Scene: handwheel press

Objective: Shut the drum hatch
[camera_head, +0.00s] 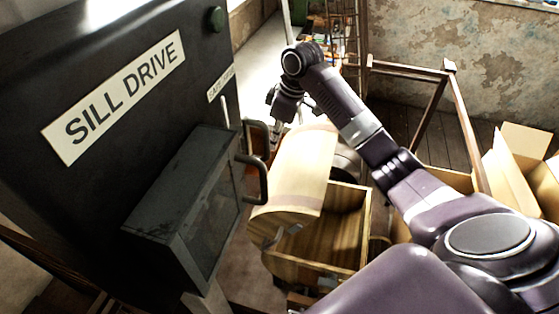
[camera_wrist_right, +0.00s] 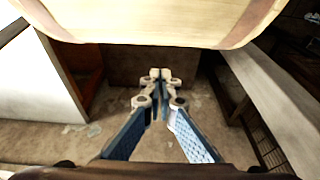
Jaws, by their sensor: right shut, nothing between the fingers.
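The drum hatch (camera_head: 297,170) is a curved, pale wooden lid with a darker band, standing raised over a wooden drum (camera_head: 345,235). The drum is open and its empty-looking inside shows. My right gripper (camera_head: 277,130) is at the far side of the raised hatch, near its upper left edge, with its fingers shut and empty. In the right wrist view the shut fingertips (camera_wrist_right: 160,76) point ahead, and a curved wooden edge (camera_wrist_right: 150,35) crosses the top. I cannot tell whether the gripper touches the hatch. My left gripper is not in view.
A dark cabinet marked SILL DRIVE (camera_head: 90,150) fills the left, with a protruding box (camera_head: 185,205) and black handles (camera_head: 256,175) close to the hatch. Open cardboard boxes (camera_head: 515,170) and a wooden frame (camera_head: 465,130) stand on the right. A peeling wall (camera_head: 470,45) is behind.

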